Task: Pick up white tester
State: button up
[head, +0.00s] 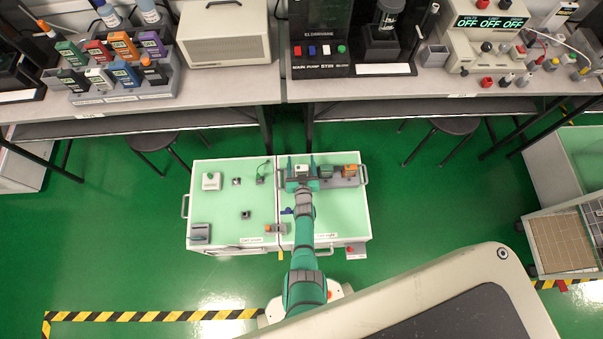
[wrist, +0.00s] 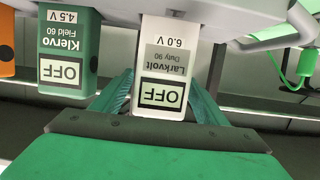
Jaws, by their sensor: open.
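The white tester (wrist: 166,60) shows upside down in the wrist view, with a 6.0 V Larkvolt label and an OFF screen. In the head view its top (head: 302,169) shows at the left end of a grey holder (head: 347,182) on the cart. My gripper (wrist: 160,102) is open, with one green finger on each side of the white tester; whether they touch it I cannot tell. It also shows in the head view (head: 302,183). A green tester (wrist: 68,50) marked Klervo 4.5 V stands beside the white one.
An orange tester (head: 350,170) sits at the holder's right end. The cart top (head: 228,200) also carries a small white-grey device (head: 211,181) and small dark parts. A bench rack (head: 125,93) with several coloured testers stands at the back left. Green floor is clear left of the cart.

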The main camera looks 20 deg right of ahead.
jog(key=c, duration=1.3)
jog(key=shift+o, duration=0.2)
jog(key=shift+r, duration=0.15)
